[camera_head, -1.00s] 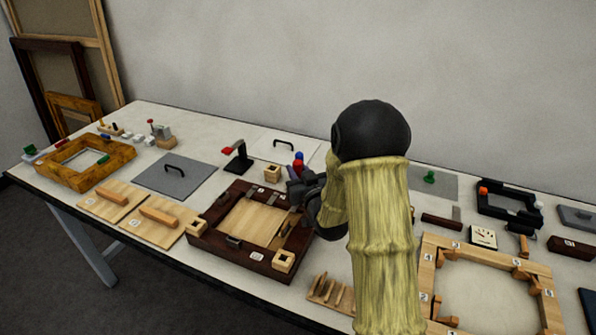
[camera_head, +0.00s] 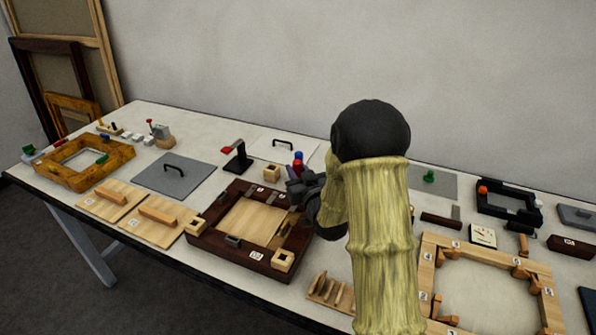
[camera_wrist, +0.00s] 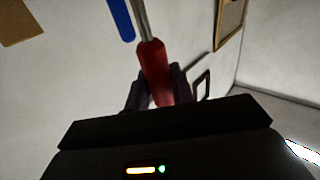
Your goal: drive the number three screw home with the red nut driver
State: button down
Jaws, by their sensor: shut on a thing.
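My gripper (camera_wrist: 153,92) is shut on the red handle of the nut driver (camera_wrist: 152,62). In the wrist view its metal shaft runs up and out of the top of the picture, so its tip is out of sight. In the head view my gripper (camera_head: 298,187) is at the right side of a dark brown frame (camera_head: 203,240) with a pale wood panel inside. A red end shows just above the gripper, with a blue one behind it. The frame carries small white number labels, too small to read. I cannot make out the number three screw; my arm hides part of the frame's right side.
A blue bar-like thing (camera_wrist: 121,18) lies close to the driver's shaft. A black stand with a red top (camera_head: 239,157) is behind the frame. A pale frame with clamps (camera_head: 432,262) is at the right, a slotted wooden rack (camera_head: 328,293) at the front.

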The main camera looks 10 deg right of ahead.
aim_at(298, 161)
jog(key=shift+r+p, duration=1.3)
jog(key=shift+r, duration=1.2)
